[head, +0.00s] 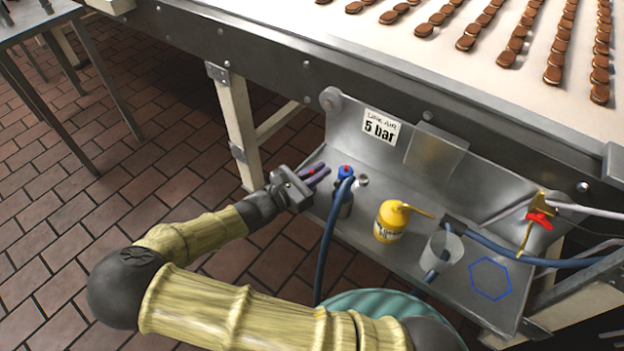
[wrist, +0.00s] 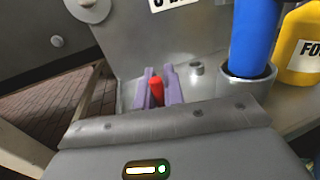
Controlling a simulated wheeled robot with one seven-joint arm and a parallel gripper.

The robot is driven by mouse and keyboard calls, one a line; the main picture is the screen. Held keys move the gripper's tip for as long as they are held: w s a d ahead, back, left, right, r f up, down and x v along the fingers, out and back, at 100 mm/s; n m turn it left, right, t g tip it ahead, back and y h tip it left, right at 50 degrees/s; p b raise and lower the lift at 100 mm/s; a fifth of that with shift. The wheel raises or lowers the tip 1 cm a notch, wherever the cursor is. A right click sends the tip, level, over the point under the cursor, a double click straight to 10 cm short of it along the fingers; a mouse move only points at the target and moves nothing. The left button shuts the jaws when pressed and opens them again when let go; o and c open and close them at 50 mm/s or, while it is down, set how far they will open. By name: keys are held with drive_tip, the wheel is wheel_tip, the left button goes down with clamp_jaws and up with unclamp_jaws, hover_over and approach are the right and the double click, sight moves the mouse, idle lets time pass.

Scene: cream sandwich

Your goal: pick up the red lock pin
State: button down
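A small red pin (wrist: 157,91), which looks like the red lock pin, sits between the two purple fingers of my gripper (wrist: 159,88) in the wrist view. The fingers are close together with the pin filling the gap, so my gripper looks shut on it. In the head view my gripper (head: 318,173) is at the left end of the metal tray, and a red speck of the pin (head: 311,171) shows between its fingers. The pin's lower part is hidden.
Right of my gripper stands a blue-topped fitting (head: 346,172) with a red spot and a blue hose. Further right are a yellow bottle (head: 388,222), a clear cup (head: 440,254) and a red-handled yellow tool (head: 539,217). The conveyor edge (head: 400,92) overhangs the tray.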

drive_tip(key=shift+r, duration=0.1)
wheel_tip(320, 180, up, 10)
drive_tip(key=p, duration=0.3)
idle(0.3)
